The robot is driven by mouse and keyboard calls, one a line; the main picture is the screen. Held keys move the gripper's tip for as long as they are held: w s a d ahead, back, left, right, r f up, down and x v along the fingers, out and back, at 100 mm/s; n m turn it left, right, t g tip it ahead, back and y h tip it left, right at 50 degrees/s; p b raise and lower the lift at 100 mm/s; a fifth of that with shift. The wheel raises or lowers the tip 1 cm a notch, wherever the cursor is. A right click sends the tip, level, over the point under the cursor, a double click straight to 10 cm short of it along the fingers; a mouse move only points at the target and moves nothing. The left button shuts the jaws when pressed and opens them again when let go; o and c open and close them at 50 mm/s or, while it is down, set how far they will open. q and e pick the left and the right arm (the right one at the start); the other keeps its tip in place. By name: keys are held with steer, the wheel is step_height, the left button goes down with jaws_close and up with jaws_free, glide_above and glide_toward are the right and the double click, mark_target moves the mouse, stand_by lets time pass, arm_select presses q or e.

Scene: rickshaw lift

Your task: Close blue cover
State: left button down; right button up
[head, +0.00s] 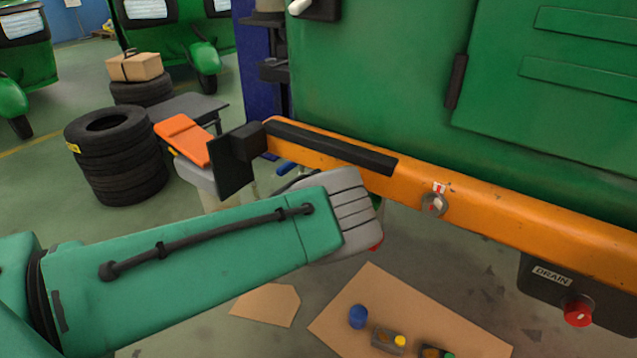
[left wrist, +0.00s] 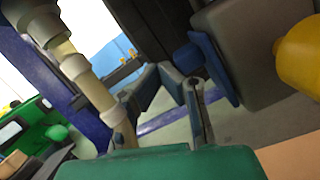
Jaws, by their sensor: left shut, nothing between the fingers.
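In the left wrist view, a blue cover (left wrist: 218,72), a flat plate with a round knob, stands edge-on beside a dark grey box (left wrist: 255,50). I cannot tell how far it is from the box face. My left gripper (left wrist: 180,80) has its grey fingertips just left of the cover's lower part; contact is unclear. It is shut and empty. In the head view my left arm reaches in from the left and ends below the orange beam, with the fingers hidden there. My right gripper is in neither view.
The orange beam (head: 480,203) of the green vehicle (head: 390,80) runs above my left wrist. A yellow cap (left wrist: 300,58) sticks out by the grey box. Cardboard (head: 335,325) with a blue cap (head: 358,316) lies on the floor. Stacked tires (head: 117,155) stand left.

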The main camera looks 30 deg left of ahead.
arm_select(q)
steer(key=shift+d, duration=0.15)
steer(key=v, duration=1.2)
steer(key=shift+f, duration=0.15)
